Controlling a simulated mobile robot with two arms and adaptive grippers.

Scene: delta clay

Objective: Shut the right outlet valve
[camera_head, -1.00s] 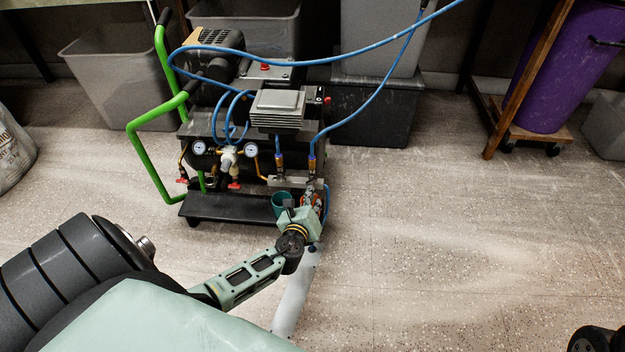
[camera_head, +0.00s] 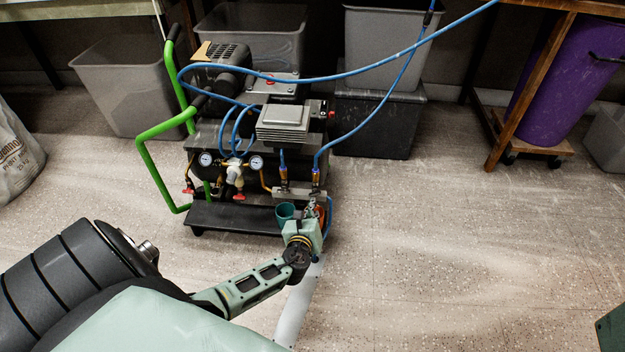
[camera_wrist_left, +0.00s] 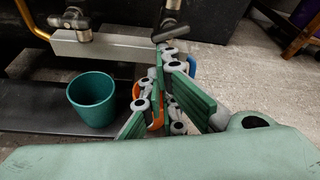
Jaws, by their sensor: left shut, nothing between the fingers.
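The right outlet valve (camera_head: 316,189) sits at the right end of a metal manifold bar on the compressor, below a brass fitting with a blue hose. In the left wrist view its dark lever (camera_wrist_left: 176,33) lies roughly sideways at the bar's right end. The left outlet valve (camera_wrist_left: 75,20) is further left on the bar. My left gripper (camera_head: 313,207) is in front of and below the right valve. In the left wrist view its fingers (camera_wrist_left: 165,60) are shut and empty, their tips close under the lever; I cannot tell whether they touch it. My right gripper does not show.
A teal cup (camera_wrist_left: 92,98) stands on the compressor's black front tray, left of my fingers. An orange item (camera_wrist_left: 138,97) is partly hidden behind the fingers. A green handle frame (camera_head: 155,160) is at the compressor's left. Open floor (camera_head: 450,230) lies to the right.

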